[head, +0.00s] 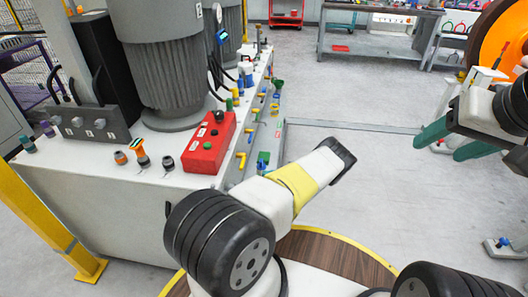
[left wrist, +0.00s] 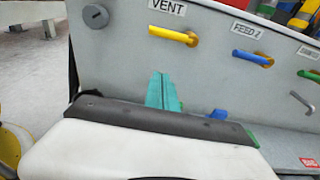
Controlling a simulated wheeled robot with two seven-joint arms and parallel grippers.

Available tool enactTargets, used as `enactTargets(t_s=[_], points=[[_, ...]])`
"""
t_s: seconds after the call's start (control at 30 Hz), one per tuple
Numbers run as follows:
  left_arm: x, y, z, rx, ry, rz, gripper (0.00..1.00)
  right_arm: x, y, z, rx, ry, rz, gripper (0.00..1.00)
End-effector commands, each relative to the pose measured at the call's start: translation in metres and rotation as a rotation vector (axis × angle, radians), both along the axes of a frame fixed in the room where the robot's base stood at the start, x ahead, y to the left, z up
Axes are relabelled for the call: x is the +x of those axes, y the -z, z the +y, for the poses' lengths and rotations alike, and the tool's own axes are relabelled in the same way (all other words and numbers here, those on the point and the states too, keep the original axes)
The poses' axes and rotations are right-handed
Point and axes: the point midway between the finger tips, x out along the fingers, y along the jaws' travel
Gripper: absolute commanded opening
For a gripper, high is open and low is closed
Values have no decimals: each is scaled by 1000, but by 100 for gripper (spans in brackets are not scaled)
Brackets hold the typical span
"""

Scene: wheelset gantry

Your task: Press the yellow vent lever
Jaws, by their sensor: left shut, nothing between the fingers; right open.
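The yellow vent lever (left wrist: 175,36) sticks out of the grey panel under a "VENT" label (left wrist: 167,7), near the top of the left wrist view. My left gripper (left wrist: 164,92) shows teal fingers closed together with nothing between them. The fingertips appear below the lever in that view, with a visible gap. In the head view I cannot make out the left fingers. Several coloured levers line the cabinet side there, and I cannot tell for sure which is the vent lever. My right gripper (head: 452,142) is open and empty at the right, far from the cabinet.
A blue lever (left wrist: 247,57) labelled "FEED 2" sits right of the vent lever, and a round grey lock (left wrist: 95,16) left of it. A red button box (head: 208,144) stands on the cabinet top (head: 75,160). An orange wheel (head: 492,45) is at the right. Open floor lies between.

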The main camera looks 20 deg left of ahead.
Motion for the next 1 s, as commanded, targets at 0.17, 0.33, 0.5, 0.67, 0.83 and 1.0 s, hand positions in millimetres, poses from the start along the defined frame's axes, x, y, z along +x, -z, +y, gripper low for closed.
enactTargets(t_s=[0.17, 0.33, 0.5, 0.67, 0.83, 1.0], points=[[-1, 0, 3, 0, -2, 0, 0, 0, 0, 0, 0, 0, 0, 59], [-6, 3, 24, 0, -4, 0, 0, 0, 0, 0, 0, 0, 0, 59], [-15, 8, 59, 1, -4, 1, 0, 0, 0, 0, 0, 0, 0, 59], [-23, 13, 91, 0, -4, 1, 0, 0, 0, 0, 0, 0, 0, 59], [-21, -9, 92, -1, 0, -3, 0, 0, 0, 0, 0, 0, 0, 59], [-21, -22, 89, -2, -1, -2, 0, 0, 0, 0, 0, 0, 0, 59]])
